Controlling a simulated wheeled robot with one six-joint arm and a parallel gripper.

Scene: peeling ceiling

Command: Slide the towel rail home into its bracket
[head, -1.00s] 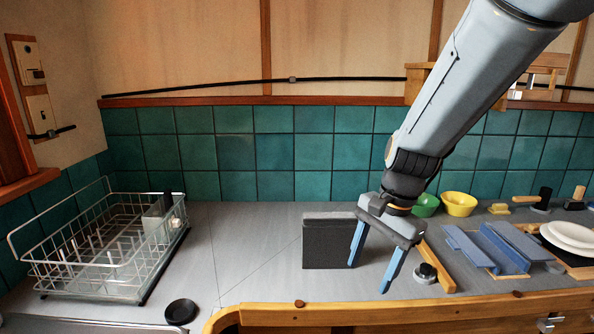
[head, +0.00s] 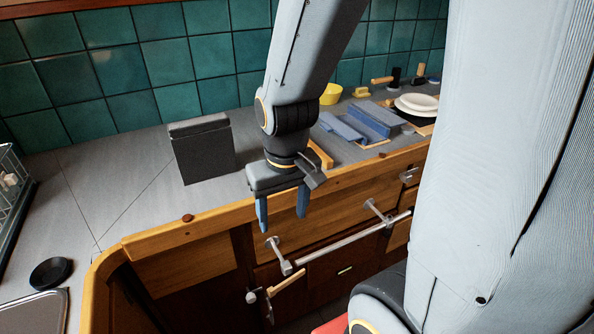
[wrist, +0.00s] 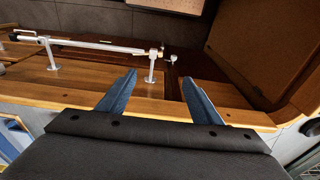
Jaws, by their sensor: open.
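The towel rail (head: 345,240) is a silver bar along the wooden drawer front below the counter edge. In the head view, its left end meets the left bracket post (head: 273,243). Its right end sticks out past the right bracket post (head: 372,205). I cannot tell how deep the rail sits in either. My gripper (head: 283,222) is open and empty, pointing down above the left post, apart from the rail. In the wrist view, the rail (wrist: 100,47) lies beyond the fingertips (wrist: 160,77), and one post (wrist: 152,70) shows between them.
A black round dish (head: 50,272) lies near the sink. A wooden handle (head: 287,283) hangs just below the rail. My column fills the right side.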

